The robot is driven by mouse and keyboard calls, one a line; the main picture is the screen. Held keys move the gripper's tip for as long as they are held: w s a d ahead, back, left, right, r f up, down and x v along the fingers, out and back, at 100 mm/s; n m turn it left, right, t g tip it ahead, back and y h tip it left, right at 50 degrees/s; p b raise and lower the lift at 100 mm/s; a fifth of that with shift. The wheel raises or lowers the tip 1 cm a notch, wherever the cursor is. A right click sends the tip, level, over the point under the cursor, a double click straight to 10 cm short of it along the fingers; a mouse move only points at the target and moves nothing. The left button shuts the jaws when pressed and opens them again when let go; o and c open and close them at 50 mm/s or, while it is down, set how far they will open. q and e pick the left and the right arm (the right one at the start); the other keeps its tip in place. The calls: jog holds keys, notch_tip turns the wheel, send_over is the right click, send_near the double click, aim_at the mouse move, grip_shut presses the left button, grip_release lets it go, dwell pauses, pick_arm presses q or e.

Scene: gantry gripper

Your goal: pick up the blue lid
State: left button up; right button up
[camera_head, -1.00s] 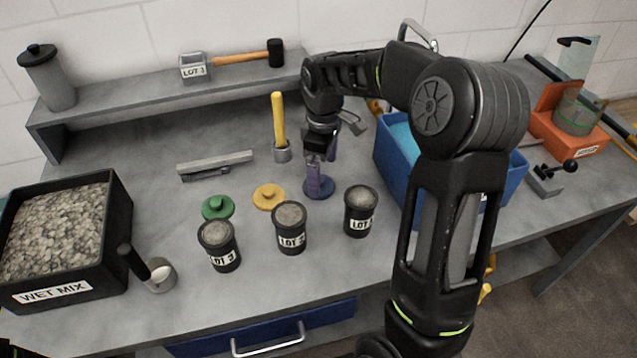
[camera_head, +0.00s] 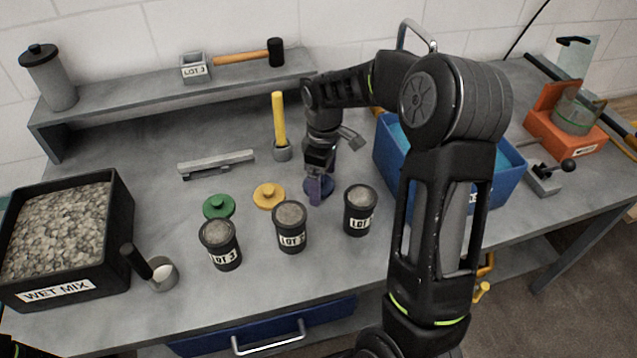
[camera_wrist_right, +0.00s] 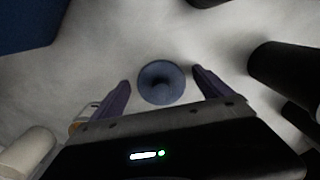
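The blue lid (camera_head: 321,186) lies flat on the grey bench, behind the cup at the right of the row. In the right wrist view the round lid (camera_wrist_right: 161,82) with its central knob sits between the two purple fingers. My right gripper (camera_head: 317,192) is low over the lid and hides part of it in the head view. Its fingers (camera_wrist_right: 160,90) are open, with a gap on each side of the lid. My left gripper is not in view.
A green lid (camera_head: 219,206) and a yellow lid (camera_head: 269,196) lie to the left. Three dark cups, left (camera_head: 220,245), middle (camera_head: 290,228) and right (camera_head: 360,211), stand in front. A blue bin (camera_head: 493,189) stands to the right. A yellow-handled tool (camera_head: 279,120) stands behind.

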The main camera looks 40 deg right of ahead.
aim_at(323, 180)
jog(key=c, duration=1.2)
notch_tip(323, 180, up, 10)
jog(key=shift+b, duration=0.65)
